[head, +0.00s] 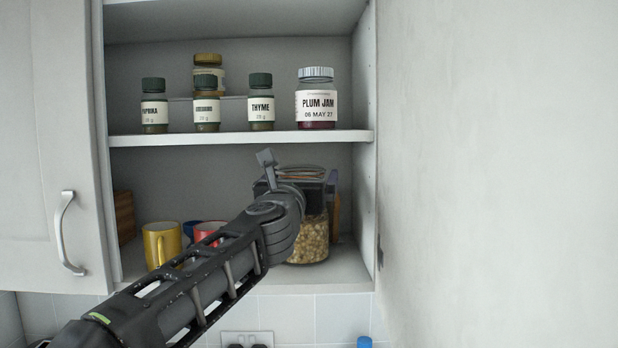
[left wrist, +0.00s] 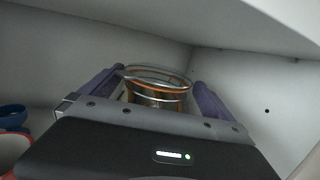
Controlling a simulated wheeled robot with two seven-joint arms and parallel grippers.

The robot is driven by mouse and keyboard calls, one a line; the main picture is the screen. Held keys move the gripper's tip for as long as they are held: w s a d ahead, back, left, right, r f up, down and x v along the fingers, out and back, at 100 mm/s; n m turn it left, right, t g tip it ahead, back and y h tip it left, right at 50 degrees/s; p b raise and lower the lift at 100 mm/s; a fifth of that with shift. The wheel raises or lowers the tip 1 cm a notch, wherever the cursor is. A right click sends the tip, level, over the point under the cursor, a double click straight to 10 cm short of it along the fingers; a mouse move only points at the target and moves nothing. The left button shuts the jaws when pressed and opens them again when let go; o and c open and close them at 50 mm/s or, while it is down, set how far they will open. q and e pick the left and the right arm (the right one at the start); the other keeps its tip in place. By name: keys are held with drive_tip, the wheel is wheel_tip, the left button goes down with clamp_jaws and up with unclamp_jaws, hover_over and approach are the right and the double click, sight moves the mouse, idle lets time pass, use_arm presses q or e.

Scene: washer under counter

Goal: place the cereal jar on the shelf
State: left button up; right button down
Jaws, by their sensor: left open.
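The cereal jar (head: 312,240) is a clear jar of golden cereal with a wire-ringed lid. It stands upright on the lower shelf (head: 345,272) of the open cupboard, at the right. My left gripper (head: 300,182) reaches in from the left and hides the jar's upper left part. In the left wrist view the jar's lid (left wrist: 157,82) shows between the two purple-grey fingers of my left gripper (left wrist: 152,95). The fingers are open, one on each side of the jar. Whether either finger touches it, I cannot tell. My right gripper is out of view.
Yellow (head: 162,244) and red (head: 207,232) mugs stand left of the jar, partly behind my arm. The upper shelf board (head: 240,138) is close above, with spice jars and a plum jam jar (head: 317,100). The cupboard's side wall (head: 363,180) is close on the right.

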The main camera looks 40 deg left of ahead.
use_arm(q)
drive_tip(key=shift+s, duration=0.1)
drive_tip(key=shift+c, duration=0.2)
drive_tip(key=c, duration=1.8)
drive_tip(key=shift+f, duration=0.1)
